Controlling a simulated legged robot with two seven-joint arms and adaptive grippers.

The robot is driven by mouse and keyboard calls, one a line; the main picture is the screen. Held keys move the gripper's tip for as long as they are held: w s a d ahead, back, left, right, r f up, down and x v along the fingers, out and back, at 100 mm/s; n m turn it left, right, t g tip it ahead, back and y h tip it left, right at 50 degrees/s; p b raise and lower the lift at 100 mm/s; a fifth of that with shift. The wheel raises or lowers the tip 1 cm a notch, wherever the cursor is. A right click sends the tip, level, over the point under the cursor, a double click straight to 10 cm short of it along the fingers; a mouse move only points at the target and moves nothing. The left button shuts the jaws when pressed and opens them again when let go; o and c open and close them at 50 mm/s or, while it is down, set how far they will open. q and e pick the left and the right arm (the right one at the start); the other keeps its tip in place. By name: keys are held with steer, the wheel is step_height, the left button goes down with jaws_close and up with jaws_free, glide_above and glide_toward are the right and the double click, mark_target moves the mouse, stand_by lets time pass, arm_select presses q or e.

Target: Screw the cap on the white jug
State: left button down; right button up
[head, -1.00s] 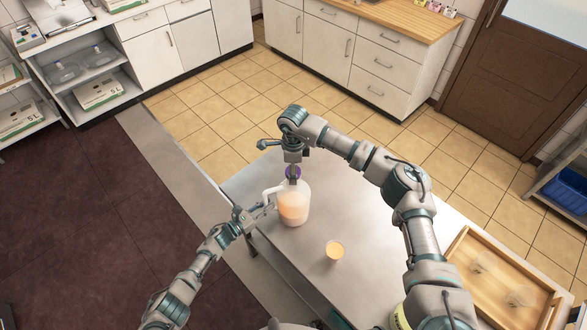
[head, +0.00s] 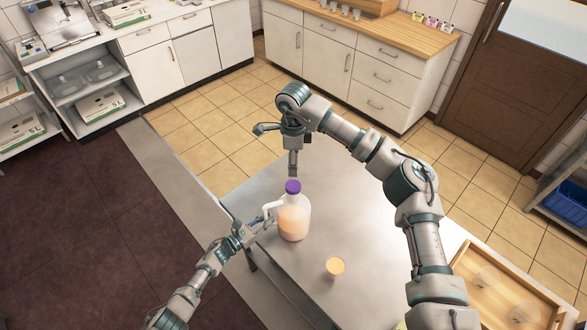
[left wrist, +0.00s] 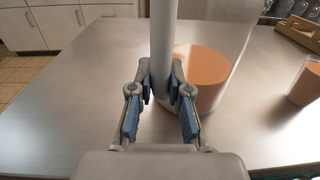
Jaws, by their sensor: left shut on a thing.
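The white jug (head: 302,216) stands upright on the metal table, part filled with a pale orange liquid. The purple cap (head: 293,187) sits on its mouth; I cannot tell how tight it is. My left gripper (head: 262,225) is shut on the jug's handle. In the left wrist view, the left gripper's blue pads (left wrist: 163,82) are on both sides of the pale handle (left wrist: 162,35), with the orange contents (left wrist: 208,80) behind. My right gripper (head: 292,172) points down just above the cap, apart from it; its fingers show too small to tell their opening.
A cup of orange drink (head: 335,267) stands on the table (head: 380,250) right of the jug; it also shows in the left wrist view (left wrist: 306,82). A wooden tray (head: 461,262) with clear cups is at the right. The table between is clear.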

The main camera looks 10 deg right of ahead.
arm_select(q)
steer(key=shift+f, duration=0.2)
arm_select(e)
steer(key=shift+r, duration=0.3)
arm_select(q)
steer(key=shift+a, duration=0.1)
steer(key=c, duration=1)
jaws_free()
steer(key=shift+c, duration=0.2)
steer(key=shift+w, duration=0.1)
arm_select(e)
steer(key=shift+w+f, duration=0.1)
arm_select(q)
steer(key=v, duration=1.2)
arm_select(e)
steer(key=shift+a, duration=0.1)
